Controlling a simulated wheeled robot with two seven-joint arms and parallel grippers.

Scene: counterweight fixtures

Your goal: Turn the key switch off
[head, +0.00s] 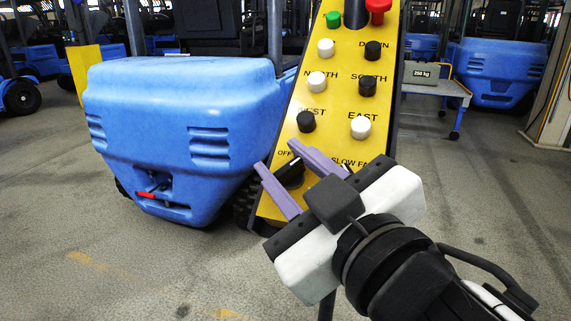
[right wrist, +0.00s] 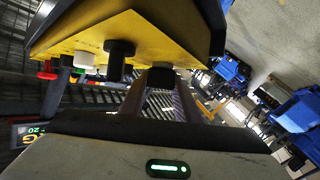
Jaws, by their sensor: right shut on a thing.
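A yellow control panel (head: 334,100) stands tilted in the middle of the head view. Its key switch (head: 291,171) is a dark knob low on the panel, beside an "OFF" label; the gripper partly hides it. My right gripper (head: 277,156) comes in from the lower right. Its two purple fingers are shut on the key switch, one on each side. In the right wrist view the knob (right wrist: 160,78) shows between the fingers, under the yellow panel face (right wrist: 130,35). The exact angle of the switch is hard to tell. My left gripper is not in view.
White and black buttons (head: 361,127) sit just above the switch, with a green button (head: 333,19) and a red button (head: 378,8) at the top. A blue forklift (head: 180,120) stands close on the left. A small table (head: 430,88) with a 250 kg weight (head: 420,72) is behind right.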

